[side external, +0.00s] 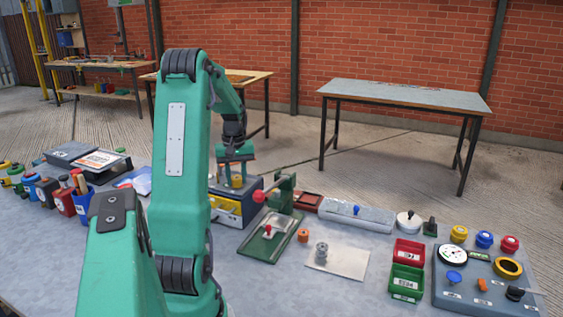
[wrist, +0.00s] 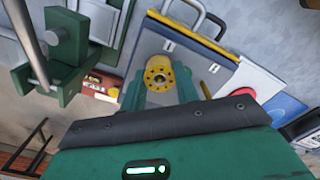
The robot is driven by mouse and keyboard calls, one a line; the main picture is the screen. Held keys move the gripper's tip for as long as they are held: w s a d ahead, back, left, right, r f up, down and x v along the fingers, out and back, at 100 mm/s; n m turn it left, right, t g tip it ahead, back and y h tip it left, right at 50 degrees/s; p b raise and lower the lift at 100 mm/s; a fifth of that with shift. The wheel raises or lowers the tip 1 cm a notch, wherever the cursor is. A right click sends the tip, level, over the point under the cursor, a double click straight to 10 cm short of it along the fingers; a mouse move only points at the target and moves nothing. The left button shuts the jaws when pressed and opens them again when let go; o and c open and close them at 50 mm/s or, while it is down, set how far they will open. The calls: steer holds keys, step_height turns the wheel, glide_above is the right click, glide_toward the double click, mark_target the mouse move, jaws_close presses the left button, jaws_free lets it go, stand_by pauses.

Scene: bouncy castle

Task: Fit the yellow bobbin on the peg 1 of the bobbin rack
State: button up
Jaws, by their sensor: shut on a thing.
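The yellow bobbin (wrist: 158,72) is between the two green fingers of my gripper (wrist: 160,88) in the wrist view, its round holed end facing the camera. In the side view my gripper (side external: 236,178) holds the bobbin (side external: 237,182) low over a grey-blue box-like stand, which I take for the bobbin rack (side external: 235,194). In the wrist view the rack's grey top (wrist: 222,48) has small white labels and a thin brass-coloured peg to the right of the bobbin. Whether a peg is under or inside the bobbin is hidden.
A green press (side external: 282,192) with a red-knobbed lever stands close right of the rack. A green tray (side external: 268,240) lies in front of it. Red and green bins (side external: 407,282) and a dial panel (side external: 480,280) are further right. Tool holders crowd the left.

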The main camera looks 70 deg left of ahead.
steer(key=shift+f, duration=0.3)
stand_by(0.4)
steer(key=o, duration=1.5)
steer(key=shift+r, duration=0.2)
steer(key=shift+r, duration=4.25)
